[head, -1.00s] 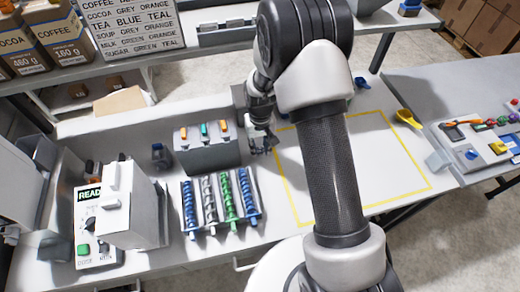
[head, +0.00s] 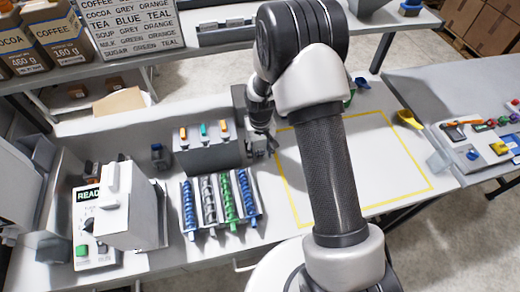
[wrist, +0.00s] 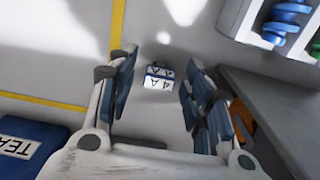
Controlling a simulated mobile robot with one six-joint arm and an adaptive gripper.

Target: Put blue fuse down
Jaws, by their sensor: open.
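The blue fuse (wrist: 158,77) is a small block with a white "4 A" label and a blue edge. In the wrist view it appears to lie on the pale worktop between my fingers, with a gap on both sides. My gripper (wrist: 158,92) is open and not holding it. In the head view my gripper (head: 263,143) is low over the worktop, right of the grey fuse block; the fuse cannot be made out there.
The grey block (head: 207,157) with orange and teal pieces stands just left of my gripper. A rack of coils (head: 221,200) is in front of it. A yellow outlined area (head: 400,150) lies to the right, mostly clear. A machine reading "READ" (head: 90,196) stands at left.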

